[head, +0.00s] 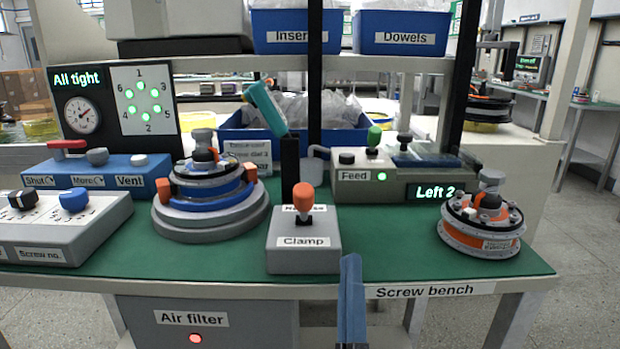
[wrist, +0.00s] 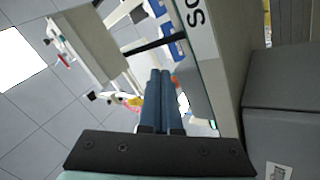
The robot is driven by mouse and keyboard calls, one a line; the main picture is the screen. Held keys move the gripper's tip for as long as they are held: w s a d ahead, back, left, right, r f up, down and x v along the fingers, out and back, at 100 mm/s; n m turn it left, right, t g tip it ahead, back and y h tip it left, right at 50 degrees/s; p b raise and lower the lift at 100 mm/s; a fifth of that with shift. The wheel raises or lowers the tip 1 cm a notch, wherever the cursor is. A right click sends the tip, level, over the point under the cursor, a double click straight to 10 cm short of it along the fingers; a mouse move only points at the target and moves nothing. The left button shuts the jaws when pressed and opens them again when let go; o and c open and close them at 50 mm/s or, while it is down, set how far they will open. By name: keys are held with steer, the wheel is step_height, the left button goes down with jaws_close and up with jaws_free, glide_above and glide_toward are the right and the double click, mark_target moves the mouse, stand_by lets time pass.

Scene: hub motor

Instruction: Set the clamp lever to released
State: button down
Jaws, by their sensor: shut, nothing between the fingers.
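The clamp lever (head: 304,194) has an orange knob on a short stem. It stands on a grey box (head: 303,257) labelled "Clamp" at the front middle of the bench. A label behind the stem is partly hidden, and I cannot tell for certain which way the lever leans. My gripper (head: 351,264) shows as blue fingers in front of the bench edge, right of the clamp box and lower than the knob. It is apart from the lever. In the wrist view, the two fingers (wrist: 160,76) lie together with nothing between them; the lever is not visible there.
A round stacked motor assembly (head: 210,212) is left of the clamp box. Another (head: 482,225) stands at right. A dark post (head: 290,170) with a green-headed tool (head: 264,108) rises behind the lever. The feed box (head: 390,185) is behind right. Green bench surface (head: 385,250) is clear right of the clamp box.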

mark_target(306, 202)
steer(key=s+a+n+g+y+p, duration=0.2)
steer(key=s+n+y+p, duration=0.3)
steer(key=p, duration=1.5)
steer(key=s+n, duration=0.3)
steer(key=n, duration=0.2)
steer(key=shift+s+a+f+g+p, duration=0.3)
steer(key=shift+a+f+g, duration=0.05)
steer(key=shift+g, duration=0.05)
steer(key=p+x, duration=0.2)
steer(key=x, duration=1.2)
steer(key=shift+a+r, duration=0.1)
steer(key=shift+r+p, duration=0.35)
steer(key=shift+p, duration=0.5)
